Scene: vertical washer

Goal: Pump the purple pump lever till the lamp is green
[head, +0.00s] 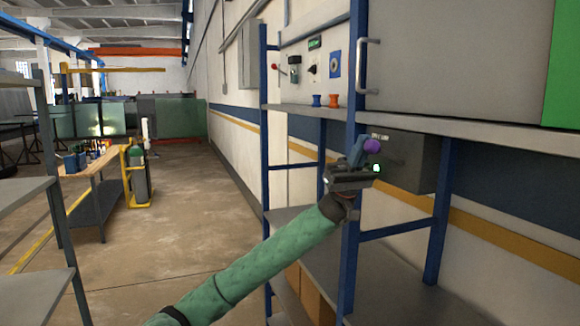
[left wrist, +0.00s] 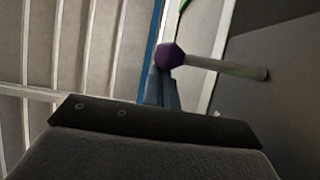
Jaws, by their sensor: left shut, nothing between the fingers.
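The pump lever's purple knob (head: 371,146) shows in front of the grey box (head: 412,163) under the shelf. In the left wrist view the purple knob (left wrist: 170,56) sits on the end of a pale rod that runs right to the grey box. My right gripper is not in view.
Blue rack posts (head: 354,90) stand close to my left arm. A grey shelf (head: 455,125) lies above the box, with two small spools, orange (head: 333,101) and blue (head: 317,100), on it. A lower shelf (head: 390,285) is below.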

